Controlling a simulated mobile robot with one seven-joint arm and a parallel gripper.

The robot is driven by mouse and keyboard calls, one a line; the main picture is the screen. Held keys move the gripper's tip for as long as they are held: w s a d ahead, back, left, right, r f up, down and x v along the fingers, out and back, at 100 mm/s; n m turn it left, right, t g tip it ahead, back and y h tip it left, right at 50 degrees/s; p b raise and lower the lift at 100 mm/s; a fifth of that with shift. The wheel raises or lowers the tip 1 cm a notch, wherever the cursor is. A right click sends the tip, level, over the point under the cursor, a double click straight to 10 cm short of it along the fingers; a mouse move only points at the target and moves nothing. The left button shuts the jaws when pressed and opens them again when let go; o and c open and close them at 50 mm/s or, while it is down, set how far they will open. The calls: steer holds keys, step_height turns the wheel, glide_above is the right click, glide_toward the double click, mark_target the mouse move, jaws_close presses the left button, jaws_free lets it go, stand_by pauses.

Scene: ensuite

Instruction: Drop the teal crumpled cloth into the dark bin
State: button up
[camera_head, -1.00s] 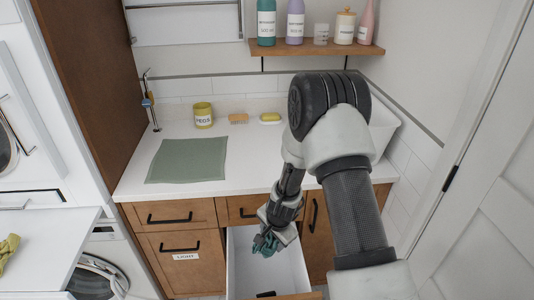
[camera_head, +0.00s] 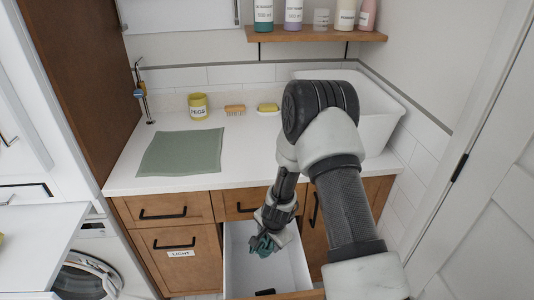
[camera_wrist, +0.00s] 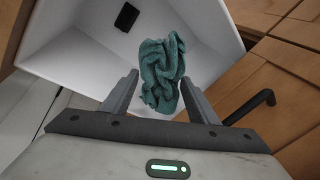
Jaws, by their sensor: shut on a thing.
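The teal crumpled cloth (camera_head: 263,246) is held in my gripper (camera_head: 268,234). In the wrist view the cloth (camera_wrist: 160,70) bunches up between the two fingers of my gripper (camera_wrist: 158,84) and sticks out past their tips. An open pull-out bin (camera_head: 237,275) with white inner walls and a wooden front lies under it; no dark label shows on it. In the wrist view the cloth hangs over the opening of this bin (camera_wrist: 75,62). I cannot tell how far the cloth is below its rim.
A small black object (camera_wrist: 126,17) shows inside the bin near its front. Beside the bin is a closed wooden front labelled LIGHT (camera_head: 180,253). The white counter (camera_head: 255,150) above holds a green mat (camera_head: 182,152), a pegs jar (camera_head: 198,106), a brush and a white basin (camera_head: 380,125).

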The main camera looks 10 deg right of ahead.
steer(key=o, duration=1)
steer(key=shift+r, duration=0.1)
steer(key=p+v, duration=0.3)
steer(key=v, duration=1.4)
steer(key=shift+r, duration=0.1)
